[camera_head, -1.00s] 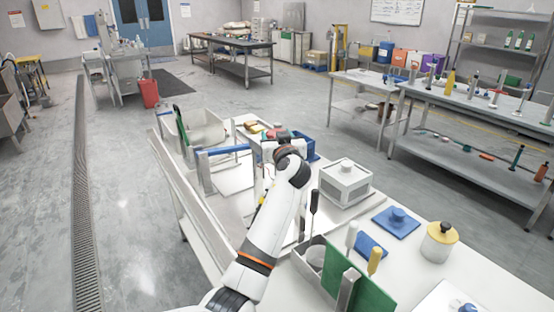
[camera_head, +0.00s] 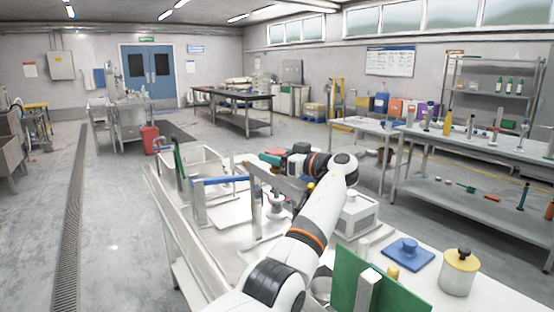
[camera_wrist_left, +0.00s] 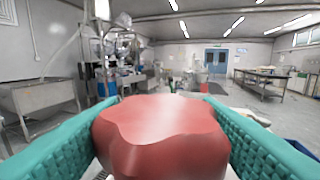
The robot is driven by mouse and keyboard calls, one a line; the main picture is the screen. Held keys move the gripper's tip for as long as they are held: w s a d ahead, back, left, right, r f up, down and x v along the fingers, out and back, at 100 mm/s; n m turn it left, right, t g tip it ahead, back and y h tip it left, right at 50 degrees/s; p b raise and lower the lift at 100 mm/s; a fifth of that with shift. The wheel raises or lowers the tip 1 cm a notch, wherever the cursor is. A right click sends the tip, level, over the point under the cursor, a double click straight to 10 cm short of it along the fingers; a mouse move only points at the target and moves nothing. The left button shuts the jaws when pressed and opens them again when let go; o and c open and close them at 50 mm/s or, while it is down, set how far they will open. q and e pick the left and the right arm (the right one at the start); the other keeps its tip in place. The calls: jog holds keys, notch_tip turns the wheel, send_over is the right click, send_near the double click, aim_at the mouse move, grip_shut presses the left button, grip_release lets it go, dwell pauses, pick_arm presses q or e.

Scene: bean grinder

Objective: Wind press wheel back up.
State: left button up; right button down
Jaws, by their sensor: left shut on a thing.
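A red lobed wheel (camera_wrist_left: 160,140) fills the lower middle of the left wrist view. My left gripper (camera_wrist_left: 163,102) has its two teal ribbed fingers shut on the wheel, one on each side. In the head view the left gripper (camera_head: 274,156) is small and partly hidden by my wrist, with a bit of red showing at its fingers. Below it a grey post (camera_head: 250,208) stands on the white bench, with a small round-topped piece (camera_head: 275,203) beside it. The press under the wheel is mostly hidden by my arm. My right gripper does not show.
A blue bar (camera_head: 221,181) spans left of the post. A white box (camera_head: 356,217) stands right of my arm. A green panel (camera_head: 350,270), a blue pad (camera_head: 397,257) and a yellow-lidded canister (camera_head: 457,277) are at the front right. Open floor lies left of the bench.

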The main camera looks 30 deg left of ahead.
pick_arm(q)
jog(key=shift+r+n+g, duration=0.15)
jog(key=shift+n+g, duration=0.25)
jog(key=shift+g, duration=0.2)
jog(key=o, duration=1)
jog(key=shift+a, duration=0.1)
jog(key=d+b, duration=0.1)
jog(key=d, duration=0.6)
jog(key=shift+d, duration=0.25)
jog(key=shift+s, duration=0.1)
